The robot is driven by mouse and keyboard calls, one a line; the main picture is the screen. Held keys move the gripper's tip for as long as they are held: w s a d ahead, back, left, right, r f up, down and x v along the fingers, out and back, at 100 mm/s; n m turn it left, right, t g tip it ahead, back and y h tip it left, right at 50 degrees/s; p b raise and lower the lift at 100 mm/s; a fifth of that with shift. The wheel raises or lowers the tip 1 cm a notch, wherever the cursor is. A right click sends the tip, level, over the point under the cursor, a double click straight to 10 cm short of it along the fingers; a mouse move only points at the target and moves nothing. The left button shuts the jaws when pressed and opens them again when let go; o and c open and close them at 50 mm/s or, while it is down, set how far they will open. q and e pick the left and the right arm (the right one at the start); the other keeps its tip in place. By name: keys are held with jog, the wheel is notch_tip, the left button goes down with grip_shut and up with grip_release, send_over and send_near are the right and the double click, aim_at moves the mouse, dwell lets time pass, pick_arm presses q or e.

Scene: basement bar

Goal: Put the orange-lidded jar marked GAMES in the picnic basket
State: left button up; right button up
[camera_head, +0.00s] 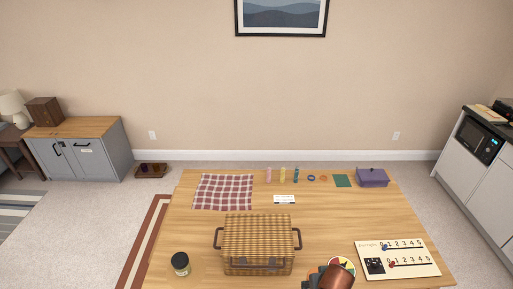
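The wicker picnic basket (258,240) stands on the wooden table near its front middle. Its lid looks shut, with dark handles at both sides and latches on the front. A small jar (181,264) with a dark lid and a pale yellowish body stands to the left of the basket. I cannot read any marking on it. No jar with a clearly orange lid and the word GAMES can be made out. Neither of my grippers is in view.
A copper-coloured vessel (336,277) partly covers a coloured disc (345,264) at the front edge. A numbered board (408,246) lies at right. A checked cloth (223,191), small bottles (282,174) and a purple box (372,177) lie at the back.

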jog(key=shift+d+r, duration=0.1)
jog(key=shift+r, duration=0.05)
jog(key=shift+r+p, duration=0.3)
jog(key=shift+p, duration=0.05)
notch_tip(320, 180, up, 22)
jog(key=p, duration=2)
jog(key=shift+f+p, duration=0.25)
jog(key=shift+p, duration=0.05)
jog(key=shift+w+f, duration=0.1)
